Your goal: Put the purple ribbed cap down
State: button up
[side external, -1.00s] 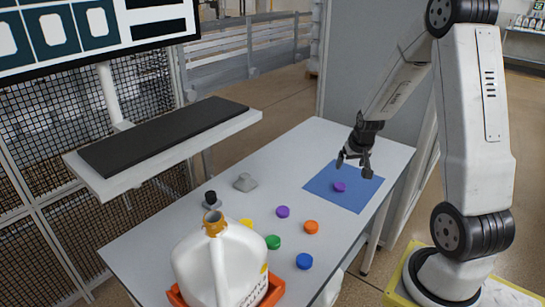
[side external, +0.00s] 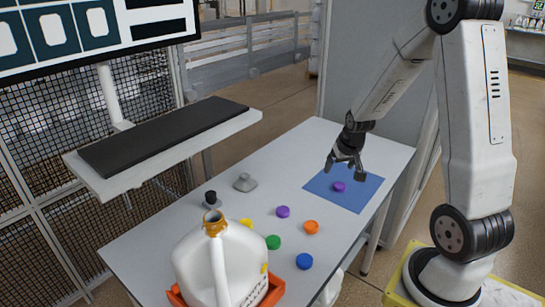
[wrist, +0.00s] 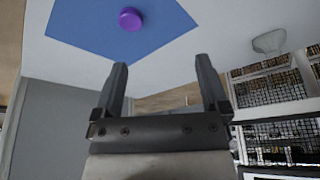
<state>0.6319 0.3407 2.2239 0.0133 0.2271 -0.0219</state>
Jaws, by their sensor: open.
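A purple cap (side external: 339,187) rests on the blue mat (side external: 358,201) at the right of the table. It also shows in the wrist view (wrist: 131,19) on the blue mat (wrist: 85,36), beyond the fingertips. My gripper (side external: 346,170) is open and empty, above the mat's far left part and apart from the cap. In the wrist view its two fingers (wrist: 162,68) stand wide with nothing between them. A second purple cap (side external: 283,212) lies on the bare table left of the mat. Ribbing is too small to make out on either cap.
Orange (side external: 311,227), green (side external: 273,242), blue (side external: 305,261) and yellow (side external: 246,224) caps lie near the white jug (side external: 190,255) in its orange holder. A grey piece (side external: 245,183) and a black-topped piece (side external: 210,198) stand behind. The far table end is clear.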

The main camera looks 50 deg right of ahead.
jog(key=s+a+r+n+y, duration=0.1)
jog(key=s+a+n, duration=0.1)
jog(key=a, duration=1)
jog(key=s+a+r+n+y, duration=0.1)
jog(key=a+n, duration=0.4)
jog(key=a, duration=0.7)
jog(key=shift+s+g, duration=0.3)
jog(key=shift+s, duration=0.5)
